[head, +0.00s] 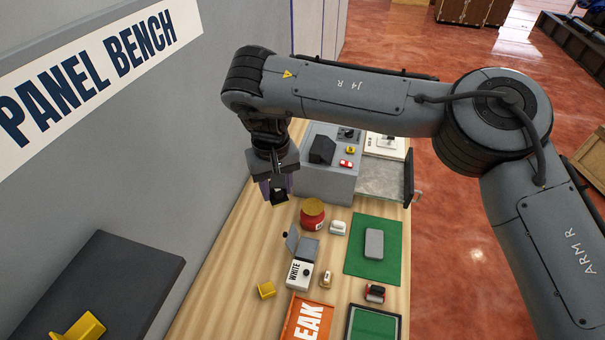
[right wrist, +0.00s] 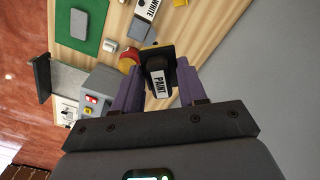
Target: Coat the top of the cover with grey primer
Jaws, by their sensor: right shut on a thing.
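The cover (head: 374,243) is a grey rounded block lying flat on a green mat (head: 360,272) on the wooden bench. Its top looks plain grey. My right gripper (head: 278,193) is above the bench by the wall, left of the cover and well apart from it. In the right wrist view its purple fingers (right wrist: 157,90) are shut on a black paint tool (right wrist: 158,76) with a white PAINT label. I cannot make out the tool's full shape. My left gripper is not in view.
A red jar with a yellow top (head: 312,213), a white-labelled box with raised lid (head: 299,274) and small white parts stand left of the mat. An orange box (head: 308,318) is in front. A grey machine (head: 330,172) stands behind; a yellow block (head: 266,290) lies near the wall.

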